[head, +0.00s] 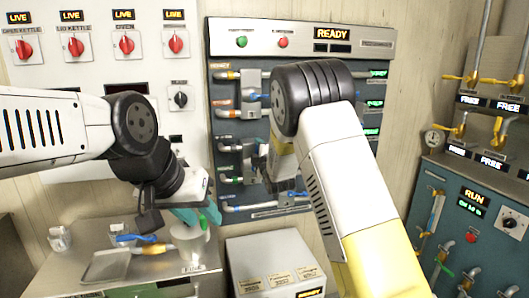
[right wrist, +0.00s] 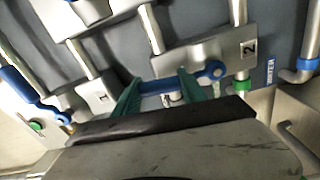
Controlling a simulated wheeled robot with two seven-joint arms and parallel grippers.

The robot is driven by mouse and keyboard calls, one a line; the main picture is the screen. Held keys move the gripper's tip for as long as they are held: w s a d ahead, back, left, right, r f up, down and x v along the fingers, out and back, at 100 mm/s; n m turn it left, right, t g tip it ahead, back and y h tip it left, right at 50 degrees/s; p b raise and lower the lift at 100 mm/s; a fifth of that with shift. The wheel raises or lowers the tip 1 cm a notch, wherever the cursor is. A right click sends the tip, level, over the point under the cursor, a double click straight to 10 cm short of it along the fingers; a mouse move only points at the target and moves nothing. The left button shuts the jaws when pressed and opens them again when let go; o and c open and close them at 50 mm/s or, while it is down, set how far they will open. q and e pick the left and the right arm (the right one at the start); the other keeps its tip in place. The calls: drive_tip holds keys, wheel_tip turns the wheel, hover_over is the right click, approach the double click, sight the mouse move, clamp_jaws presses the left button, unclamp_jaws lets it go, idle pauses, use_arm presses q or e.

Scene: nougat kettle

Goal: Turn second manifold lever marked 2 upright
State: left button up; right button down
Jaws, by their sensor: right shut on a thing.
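A grey block with a "2" plate (right wrist: 248,48) shows in the right wrist view. A blue lever (right wrist: 214,71) sits on this block and lies crosswise to the nearby pipes. My right gripper (right wrist: 158,88) has its green fingers closed around the lever's bar, with its round end sticking out to the right. In the head view the right hand is at the manifold panel (head: 228,128), and my own arm hides its fingers and the lever. My left gripper (head: 196,214) hangs over the steel table at the left; its finger gap is unclear.
Another blue lever (right wrist: 28,95) shows at the left of the right wrist view. The steel table (head: 105,225) holds a tray (head: 106,267) and small parts. A grey box (head: 262,254) stands below the panel. A machine with a RUN display (head: 474,196) stands right.

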drive_tip(key=shift+s+a+n, duration=0.2)
drive_tip(key=shift+a+n, duration=0.25)
drive_tip(key=shift+n, duration=0.25)
drive_tip(key=shift+f, duration=0.1)
drive_tip(key=c, duration=0.6)
unclamp_jaws()
drive_tip(key=shift+c, duration=0.2)
drive_tip(key=v, duration=0.7)
drive_tip(key=shift+s, duration=0.35)
